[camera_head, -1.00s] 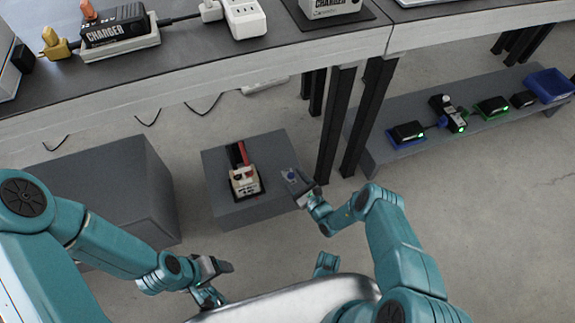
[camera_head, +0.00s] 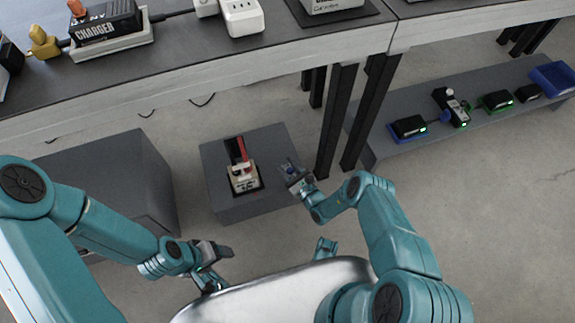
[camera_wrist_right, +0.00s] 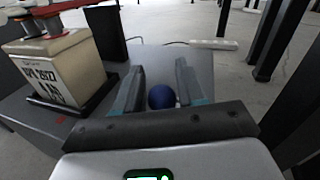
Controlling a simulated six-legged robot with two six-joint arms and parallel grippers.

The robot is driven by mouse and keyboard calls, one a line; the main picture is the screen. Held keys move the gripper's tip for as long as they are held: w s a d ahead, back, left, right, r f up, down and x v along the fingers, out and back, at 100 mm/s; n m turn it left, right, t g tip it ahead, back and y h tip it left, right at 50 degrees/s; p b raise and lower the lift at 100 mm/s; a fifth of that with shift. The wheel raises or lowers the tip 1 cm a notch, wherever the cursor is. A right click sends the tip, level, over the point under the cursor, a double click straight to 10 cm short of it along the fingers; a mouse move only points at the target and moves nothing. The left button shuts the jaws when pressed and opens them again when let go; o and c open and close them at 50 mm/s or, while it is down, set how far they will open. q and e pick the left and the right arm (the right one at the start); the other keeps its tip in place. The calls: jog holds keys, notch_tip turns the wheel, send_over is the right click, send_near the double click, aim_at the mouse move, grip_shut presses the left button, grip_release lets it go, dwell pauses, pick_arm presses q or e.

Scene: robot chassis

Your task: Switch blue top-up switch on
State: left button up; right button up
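A blue round knob (camera_wrist_right: 161,96), which looks like the blue switch, shows in the right wrist view between the two fingers of my right gripper (camera_wrist_right: 160,66). The fingers are apart, with a gap on each side of the knob; I cannot tell its depth relative to them. In the head view my right gripper (camera_head: 294,176) is at the right edge of a low grey box (camera_head: 228,208), and the knob is small there (camera_head: 288,167). My left gripper (camera_head: 217,250) is lower left, away from the box, and its fingers are unclear.
A cream labelled device (camera_head: 243,181) with a red part stands on the grey box, left of my right gripper; it also shows in the wrist view (camera_wrist_right: 60,70). Dark table legs (camera_head: 335,120) rise behind the gripper. A larger grey box (camera_head: 105,185) stands at left.

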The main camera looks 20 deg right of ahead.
jog(key=c, duration=0.5)
jog(key=shift+w, duration=0.15)
jog(key=shift+c, duration=0.2)
jog(key=shift+r, duration=0.1)
jog(key=shift+w+r+g+p, duration=0.2)
jog(key=shift+w+g+p, duration=0.2)
jog(key=shift+g+p, duration=0.5)
jog(key=shift+w+f+m+g+h+p, duration=0.15)
jog(key=shift+w+m+g+h+p, duration=0.35)
jog(key=shift+g, duration=0.7)
jog(key=shift+w+f+m+g, duration=0.35)
jog(key=shift+w+g, duration=0.25)
jog(key=shift+g, duration=0.6)
jog(key=shift+w+a+f+g+h+b, duration=0.1)
jog(key=shift+w+f+g+h+b, duration=0.15)
jog(key=shift+g+b, duration=0.4)
jog(key=shift+w+f+g+h+b, duration=0.15)
jog(key=shift+w+f+g+b, duration=0.1)
jog(key=shift+g+b, duration=0.35)
jog(key=shift+m+g, duration=0.25)
jog(key=shift+g, duration=0.1)
